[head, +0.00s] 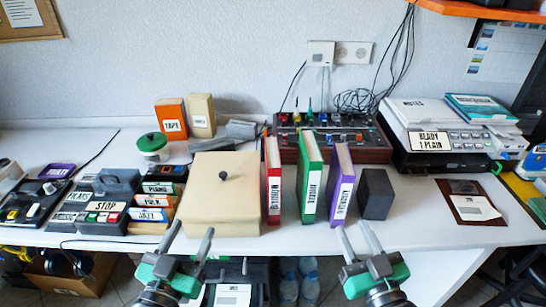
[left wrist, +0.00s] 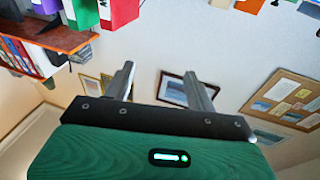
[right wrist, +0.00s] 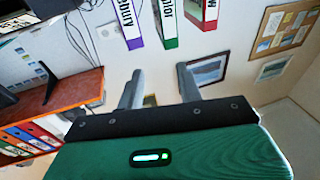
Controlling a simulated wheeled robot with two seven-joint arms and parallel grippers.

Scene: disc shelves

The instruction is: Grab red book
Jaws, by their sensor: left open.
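The red book (head: 273,181) stands upright on the white desk, its labelled spine facing me, between a beige box and a green book (head: 311,178). In the right wrist view the red book (right wrist: 209,23) shows at the top, beside the green and purple books. My left gripper (head: 191,229) is open and empty, in front of the desk edge, left of and nearer than the red book. My right gripper (head: 355,229) is open and empty, in front of the desk edge and right of the red book. Neither gripper touches a book.
The beige box (head: 222,190) stands close on the left of the red book. A purple book (head: 342,184) and a dark block (head: 376,194) stand to the right. A control panel with knobs (head: 333,153) sits behind the books. The desk's front strip (head: 300,236) is clear.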

